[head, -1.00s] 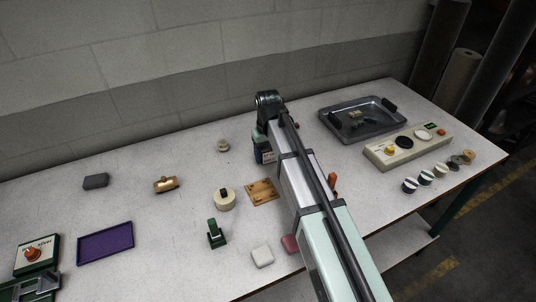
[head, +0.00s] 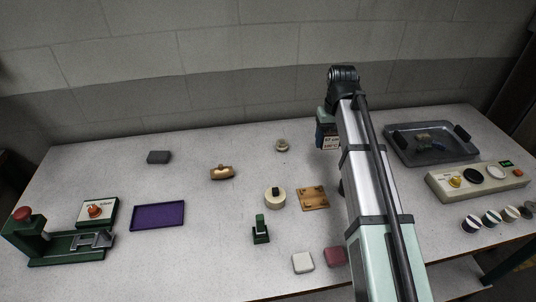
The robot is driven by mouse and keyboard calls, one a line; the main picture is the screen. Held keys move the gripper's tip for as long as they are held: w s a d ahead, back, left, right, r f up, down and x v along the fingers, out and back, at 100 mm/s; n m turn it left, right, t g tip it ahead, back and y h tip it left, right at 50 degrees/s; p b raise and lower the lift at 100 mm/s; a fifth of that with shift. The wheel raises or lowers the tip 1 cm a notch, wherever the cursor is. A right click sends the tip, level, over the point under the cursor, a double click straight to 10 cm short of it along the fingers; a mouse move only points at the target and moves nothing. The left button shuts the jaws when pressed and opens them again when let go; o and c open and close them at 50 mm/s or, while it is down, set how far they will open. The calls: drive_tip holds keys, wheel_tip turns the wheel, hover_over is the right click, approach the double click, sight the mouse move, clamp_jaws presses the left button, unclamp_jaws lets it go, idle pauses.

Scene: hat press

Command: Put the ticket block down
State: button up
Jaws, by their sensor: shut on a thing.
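My gripper (head: 325,118) hangs at the far end of my arm, mostly hidden behind the wrist. Its fingers cannot be made out clearly. Below it shows a small dark block with a white printed label, which looks like the ticket block (head: 329,143). My gripper is shut on it. The block appears upright, behind the brown wooden board (head: 313,198) and left of my forearm. I cannot tell whether its underside touches the table.
A grey tray (head: 444,157) and a control panel (head: 478,181) lie right of my arm. A cream round piece (head: 275,197), a green stamp-like piece (head: 261,230), a brass piece (head: 222,173) and a purple tray (head: 158,216) stand left. Free table (head: 240,150) lies behind them.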

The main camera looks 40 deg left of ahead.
drive_tip(key=s+a+n, duration=0.3)
drive_tip(key=s+a, duration=1)
drive_tip(key=a, duration=0.2)
drive_tip(key=m, duration=0.2)
hover_over(190, 180)
drive_tip(key=shift+s+f, duration=0.1)
drive_tip(key=shift+f, duration=4.65)
drive_tip(key=shift+f, duration=0.1)
drive_tip(key=o, duration=1.1)
drive_tip(key=shift+c, duration=0.2)
